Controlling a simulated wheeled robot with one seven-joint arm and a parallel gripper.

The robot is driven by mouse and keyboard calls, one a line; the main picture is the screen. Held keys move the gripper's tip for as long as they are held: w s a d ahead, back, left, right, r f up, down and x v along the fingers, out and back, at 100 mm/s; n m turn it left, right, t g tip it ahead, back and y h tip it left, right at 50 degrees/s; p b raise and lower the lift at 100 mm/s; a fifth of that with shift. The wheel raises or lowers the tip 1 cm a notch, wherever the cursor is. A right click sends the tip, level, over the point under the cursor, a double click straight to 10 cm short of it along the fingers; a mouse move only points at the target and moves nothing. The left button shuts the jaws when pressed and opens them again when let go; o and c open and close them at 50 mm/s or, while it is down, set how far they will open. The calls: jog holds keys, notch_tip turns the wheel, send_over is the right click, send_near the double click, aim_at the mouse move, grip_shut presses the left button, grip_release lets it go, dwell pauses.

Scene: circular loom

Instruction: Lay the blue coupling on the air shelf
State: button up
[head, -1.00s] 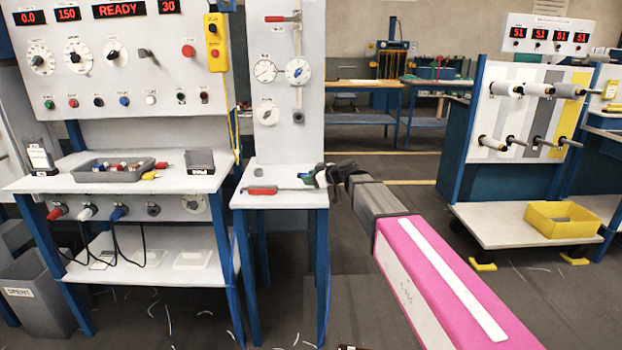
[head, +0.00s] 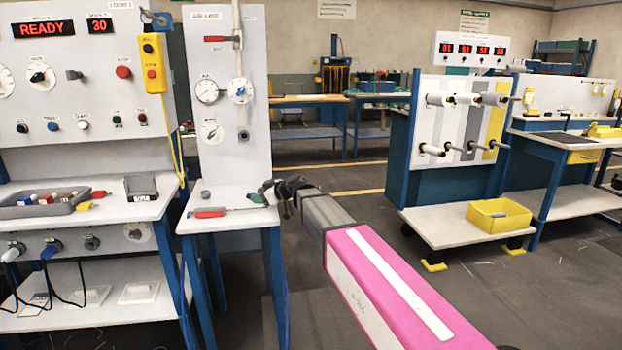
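The air shelf appears to be the white top (head: 225,222) of the small blue-legged stand below the gauge panel. My gripper (head: 272,189) is dark and small, at the right edge of this top; its fingers are too unclear to tell open from shut. A small green-blue piece (head: 257,197) shows just left of it; whether it is touched or held, and whether it is the blue coupling, I cannot tell. A blue plug-like end (head: 48,249) sits in the socket strip of the left bench.
A red-handled tool (head: 210,212) lies on the stand's top. A grey tray (head: 40,211) of small coloured parts and a dark box (head: 141,187) are on the left bench. A yellow bin (head: 500,215) sits on a low cart at right. Open floor lies between stand and cart.

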jog(key=shift+o, duration=0.5)
jog(key=r, duration=0.4)
jog(key=shift+s+d+r, duration=0.1)
jog(key=shift+d+r, duration=0.15)
jog(key=shift+r, duration=0.05)
jog(key=w+d+r+m+t+h, duration=0.1)
jog(key=w+d+m+t+h, duration=0.1)
jog(key=d, duration=0.8)
jog(key=w+d+r+m+t+h, duration=0.2)
jog(key=d+m+t+h, duration=0.1)
jog(key=d+m, duration=0.4)
jog(key=w+d+r+m+t+h, duration=0.1)
jog(key=d+m+t+h, duration=0.2)
jog(key=d, duration=0.9)
jog(key=shift+w+d+r+m+h, duration=0.3)
jog(key=shift+w+d+r+m, duration=0.1)
jog(key=shift+m, duration=0.8)
